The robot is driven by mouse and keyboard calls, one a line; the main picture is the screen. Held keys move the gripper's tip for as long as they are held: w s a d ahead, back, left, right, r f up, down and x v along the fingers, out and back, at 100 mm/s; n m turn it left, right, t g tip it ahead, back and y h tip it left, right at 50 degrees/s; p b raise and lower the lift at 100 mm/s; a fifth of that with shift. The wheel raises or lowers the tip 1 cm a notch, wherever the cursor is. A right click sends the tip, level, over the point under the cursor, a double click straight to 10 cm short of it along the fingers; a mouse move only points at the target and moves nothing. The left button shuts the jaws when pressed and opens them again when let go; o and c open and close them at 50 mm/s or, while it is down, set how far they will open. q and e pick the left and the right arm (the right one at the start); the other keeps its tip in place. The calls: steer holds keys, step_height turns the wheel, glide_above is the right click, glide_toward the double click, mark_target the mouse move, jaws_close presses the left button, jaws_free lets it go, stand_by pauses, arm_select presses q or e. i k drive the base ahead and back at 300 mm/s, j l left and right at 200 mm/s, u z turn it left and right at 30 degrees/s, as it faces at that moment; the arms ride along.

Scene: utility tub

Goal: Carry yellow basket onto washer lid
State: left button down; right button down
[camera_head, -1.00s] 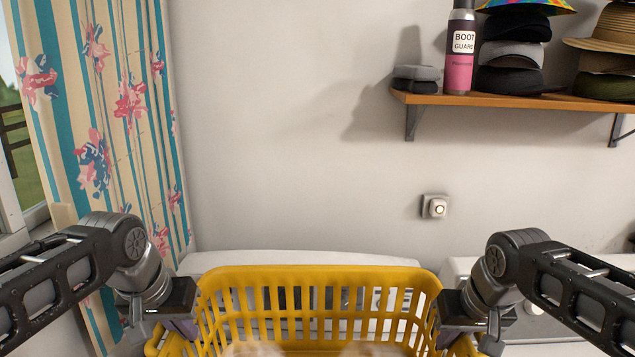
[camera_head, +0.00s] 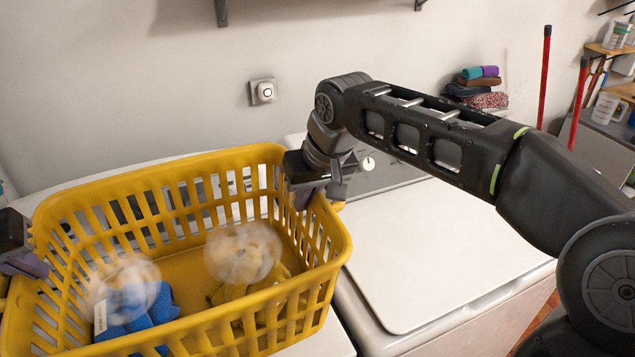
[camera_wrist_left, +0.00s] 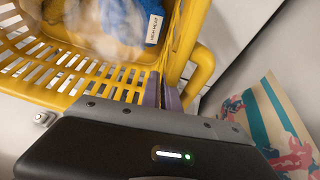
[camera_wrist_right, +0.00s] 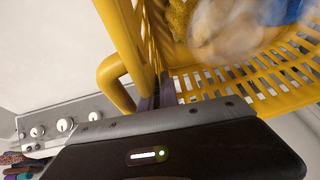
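The yellow basket (camera_head: 165,170) is in the middle-left of the head view, over a white surface left of the washer. It holds a blue cloth item (camera_head: 135,310) with a white tag and a yellow one (camera_head: 245,285), both partly behind blurred pale shapes. My right gripper (camera_head: 318,190) is shut on the basket's right end wall, near its handle; the wall is between its fingers (camera_wrist_right: 156,92). My left gripper (camera_head: 25,262) is at the left end, partly cut off; its fingers (camera_wrist_left: 162,92) are shut on that wall. The flat, bare washer lid (camera_head: 440,255) is right of the basket.
A control panel with knobs (camera_head: 368,163) rises behind the lid. Folded cloths (camera_head: 478,90) are stacked beyond it, near red poles (camera_head: 545,75). A wall switch (camera_head: 263,91) is behind the basket. My right arm spans above the lid.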

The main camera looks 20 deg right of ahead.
mark_target(448, 250)
steer(key=l+z, duration=0.2)
steer(key=l, duration=0.55)
steer(key=l+z, duration=0.15)
steer(key=l, duration=0.55)
steer(key=i+l+z, duration=0.2)
steer(key=l, duration=0.55)
steer(key=k, duration=0.1)
